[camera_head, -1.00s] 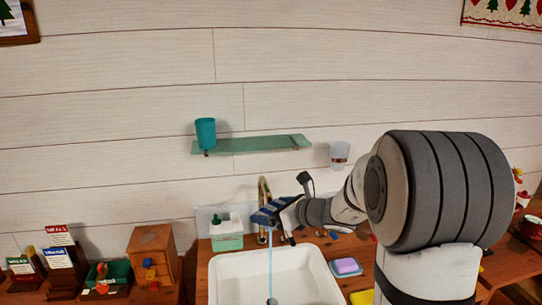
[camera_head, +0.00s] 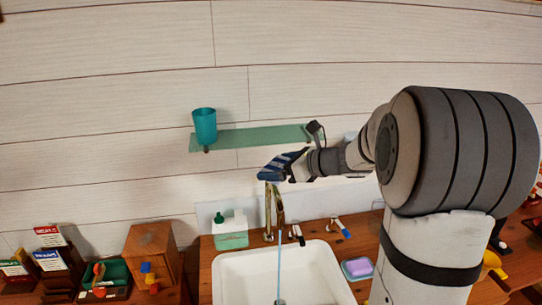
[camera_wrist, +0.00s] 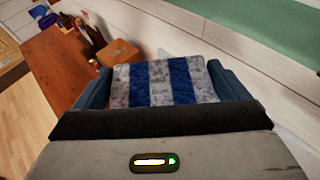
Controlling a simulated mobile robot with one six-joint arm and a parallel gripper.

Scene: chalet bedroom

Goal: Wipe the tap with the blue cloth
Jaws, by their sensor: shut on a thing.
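The brass tap (camera_head: 268,213) stands behind the white sink (camera_head: 275,262), and a thin bluish stream runs from it into the basin. My gripper (camera_head: 284,168) is shut on the blue cloth (camera_head: 270,169), which has blue and pale grey stripes. The cloth is just above the top of the tap in the head view; I cannot tell whether they touch. In the wrist view the cloth (camera_wrist: 158,82) spans between the two fingers of my gripper (camera_wrist: 150,85). The tap does not show in the wrist view.
A green-glass shelf (camera_head: 260,136) with a teal cup (camera_head: 205,125) is on the wall above. A soap dispenser (camera_head: 230,230) stands left of the tap. A purple soap in a dish (camera_head: 357,268) lies right of the sink. A wooden box (camera_head: 153,253) stands farther left.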

